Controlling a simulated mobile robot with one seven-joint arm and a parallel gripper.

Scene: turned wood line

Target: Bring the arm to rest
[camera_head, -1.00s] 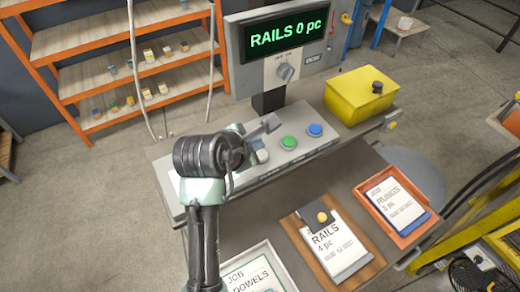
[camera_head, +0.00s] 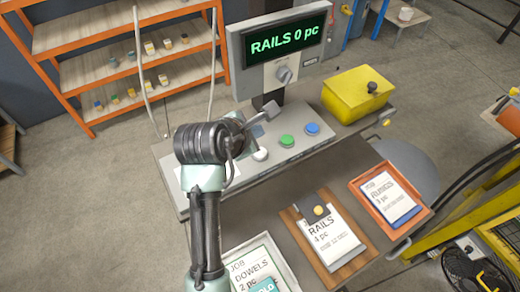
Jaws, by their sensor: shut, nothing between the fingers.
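My arm rises from the bottom of the view, its dark, thick wrist joint over the left part of the grey button panel (camera_head: 215,195). My gripper (camera_head: 268,110) points up and to the right, above the panel's back edge and below the screen. It looks shut and empty, seen small and partly behind the wrist. It appears apart from the white button (camera_head: 261,154), green button (camera_head: 287,141) and blue button (camera_head: 312,128).
A screen (camera_head: 286,40) reading "RAILS 0 pc" has a grey knob (camera_head: 284,74) below it. A yellow box (camera_head: 357,94) stands at right. Job cards for rails (camera_head: 329,238), rungs (camera_head: 393,197) and dowels (camera_head: 247,266) lie in front. An orange shelf (camera_head: 125,53) stands behind left.

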